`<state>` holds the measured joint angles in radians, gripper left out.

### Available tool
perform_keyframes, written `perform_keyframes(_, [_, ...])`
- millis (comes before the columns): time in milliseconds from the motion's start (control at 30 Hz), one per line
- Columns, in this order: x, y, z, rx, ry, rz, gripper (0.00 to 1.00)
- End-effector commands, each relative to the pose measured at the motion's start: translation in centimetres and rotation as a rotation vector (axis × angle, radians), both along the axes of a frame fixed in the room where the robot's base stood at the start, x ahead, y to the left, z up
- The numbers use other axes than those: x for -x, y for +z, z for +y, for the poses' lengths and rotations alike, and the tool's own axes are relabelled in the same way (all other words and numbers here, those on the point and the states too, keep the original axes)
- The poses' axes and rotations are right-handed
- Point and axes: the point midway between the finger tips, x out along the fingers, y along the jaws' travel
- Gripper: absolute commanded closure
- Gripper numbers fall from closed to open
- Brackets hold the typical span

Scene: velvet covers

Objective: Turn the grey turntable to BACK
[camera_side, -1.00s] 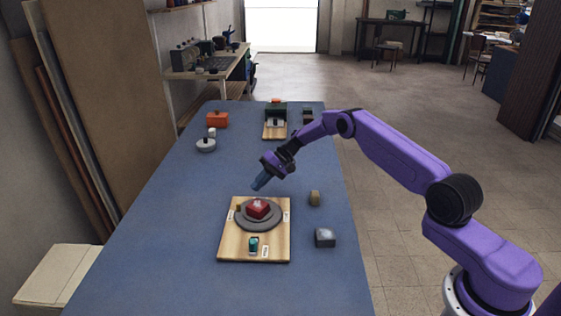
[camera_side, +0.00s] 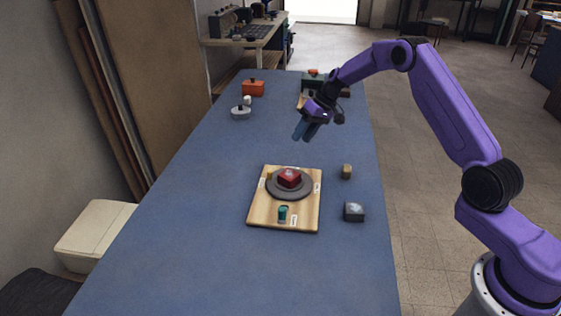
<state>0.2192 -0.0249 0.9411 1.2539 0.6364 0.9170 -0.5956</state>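The grey turntable (camera_side: 303,192) is a round disc on a light wooden board (camera_side: 262,218) in the middle of the blue table. A red block (camera_side: 290,177) with a pale top sits on it. A small tan knob (camera_side: 270,175) shows at the disc's back left edge. Small white labels with unreadable text lie at the board's left, right and front; a teal piece (camera_side: 283,214) stands near the front one. My gripper (camera_side: 303,134) is above and behind the turntable, pointing down, clear of it. Its two blue fingers look slightly apart with nothing between them.
A grey block (camera_side: 354,212) and a small tan block (camera_side: 347,171) stand right of the board. An orange box (camera_side: 253,88), a pale lidded pot (camera_side: 241,113) and a green item (camera_side: 312,80) are farther back. The table left of and in front of the board is clear.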

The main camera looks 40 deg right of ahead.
Motion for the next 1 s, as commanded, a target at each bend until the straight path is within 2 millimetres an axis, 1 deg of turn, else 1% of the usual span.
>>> perform_keyframes(33, [0.4,0.8,1.7,0.084,0.075,-0.048,0.58])
perform_keyframes(100, [0.8,1.5,3.3,0.188,0.168,-0.111,0.58])
perform_keyframes(200, [1.3,2.6,5.0,0.300,0.281,-0.192,0.58])
perform_keyframes(333, [1.6,3.4,6.3,0.379,0.367,-0.257,0.58])
perform_keyframes(433, [1.6,3.2,6.6,0.397,0.388,-0.272,0.58])
perform_keyframes(567, [1.2,2.0,6.8,0.397,0.388,-0.269,0.58])
perform_keyframes(1000, [-1.3,-4.9,8.2,0.394,0.384,-0.268,0.58])
